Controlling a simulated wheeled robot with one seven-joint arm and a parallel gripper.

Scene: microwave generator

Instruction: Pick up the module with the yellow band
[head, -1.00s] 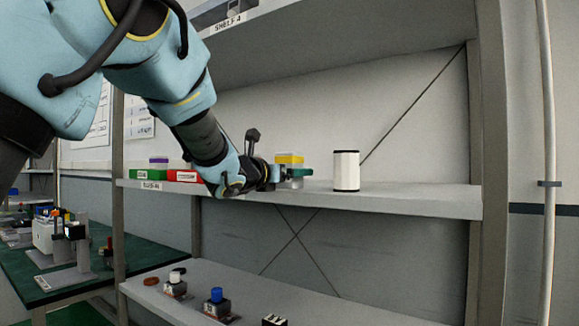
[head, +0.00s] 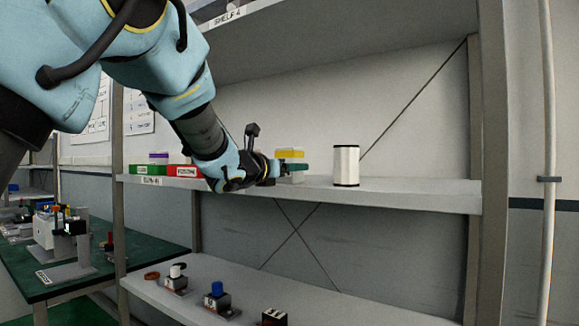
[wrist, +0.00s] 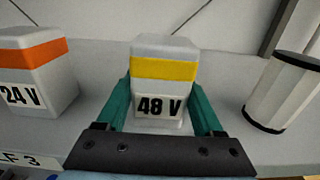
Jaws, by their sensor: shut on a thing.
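The module with the yellow band (wrist: 164,84) is a pale block marked "48 V", standing upright on the shelf in the wrist view. In the head view its yellow band (head: 290,154) shows just behind my gripper, which hides part of it. My gripper (wrist: 164,106) has its green fingers on both sides of the module and is shut on it. In the head view my gripper (head: 292,168) reaches in over the shelf's front edge from the left.
A module with an orange band, marked "24 V" (wrist: 38,72), stands left of the held one. A white cylinder with black rims (head: 346,166) stands to the right. Green and red labelled boxes (head: 181,170) sit further left. The shelf (head: 420,193) is clear at its right end.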

